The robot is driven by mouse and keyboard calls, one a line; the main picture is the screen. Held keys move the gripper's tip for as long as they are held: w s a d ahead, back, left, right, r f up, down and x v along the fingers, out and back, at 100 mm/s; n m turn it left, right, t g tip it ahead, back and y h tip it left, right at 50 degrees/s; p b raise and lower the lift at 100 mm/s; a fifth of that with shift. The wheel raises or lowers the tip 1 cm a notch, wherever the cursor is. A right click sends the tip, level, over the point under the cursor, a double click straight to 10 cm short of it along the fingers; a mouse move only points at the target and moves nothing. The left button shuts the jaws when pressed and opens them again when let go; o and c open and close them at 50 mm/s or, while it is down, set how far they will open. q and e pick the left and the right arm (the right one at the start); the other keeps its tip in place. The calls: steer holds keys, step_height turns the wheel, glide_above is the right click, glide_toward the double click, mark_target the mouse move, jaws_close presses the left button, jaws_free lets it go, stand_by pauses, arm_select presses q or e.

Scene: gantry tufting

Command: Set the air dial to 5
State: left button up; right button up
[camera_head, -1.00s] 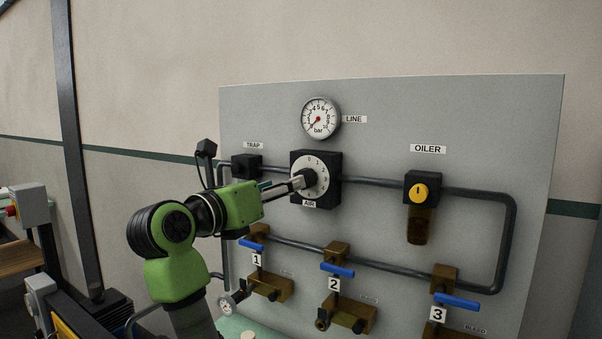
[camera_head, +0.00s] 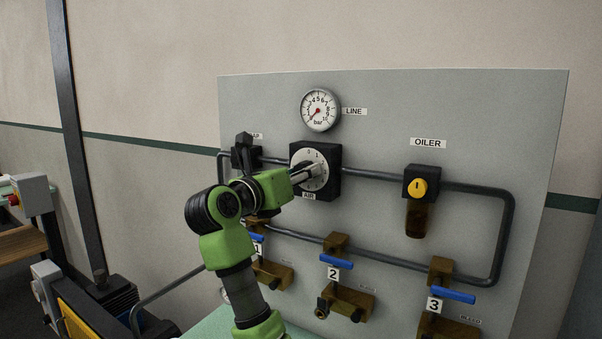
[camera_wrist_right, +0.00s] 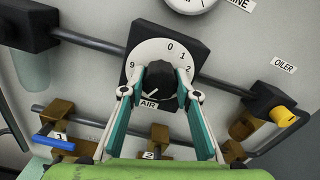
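The air dial (camera_head: 318,157) has a white numbered face on a black square block, with a black knob (camera_wrist_right: 160,78) in its middle. My right gripper (camera_head: 312,172) reaches it from the lower left in the head view. In the right wrist view the two fingers of my right gripper (camera_wrist_right: 160,86) lie one on each side of the knob, their tips seemingly against it. A white mark on the knob points down and slightly left there. The numbers 9, 0, 1 and 2 show; the lower numbers are hidden. My left gripper is not in view.
The line gauge (camera_head: 320,110) is above the dial, its red needle to the lower left. The oiler (camera_head: 420,187) with a yellow knob is to the right. Pipes and valves with blue levers (camera_head: 336,262) lie below. The panel between dial and oiler is mostly clear.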

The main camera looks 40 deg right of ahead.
steer(key=shift+n, duration=0.4)
steer(key=n+p, duration=0.1)
steer(key=n, duration=0.1)
steer(key=shift+r+n+p, duration=0.15)
steer(key=shift+n+p, duration=0.25)
steer(key=n+p, duration=0.1)
steer(key=n, duration=0.1)
steer(key=shift+n+p, duration=0.3)
steer(key=shift+n, duration=0.1)
steer(key=n+p, duration=0.3)
steer(key=shift+n, duration=0.4)
steer(key=shift+n+p, duration=0.75)
steer(key=shift+n, duration=0.15)
steer(key=o, duration=1.1)
steer(key=shift+w, duration=0.1)
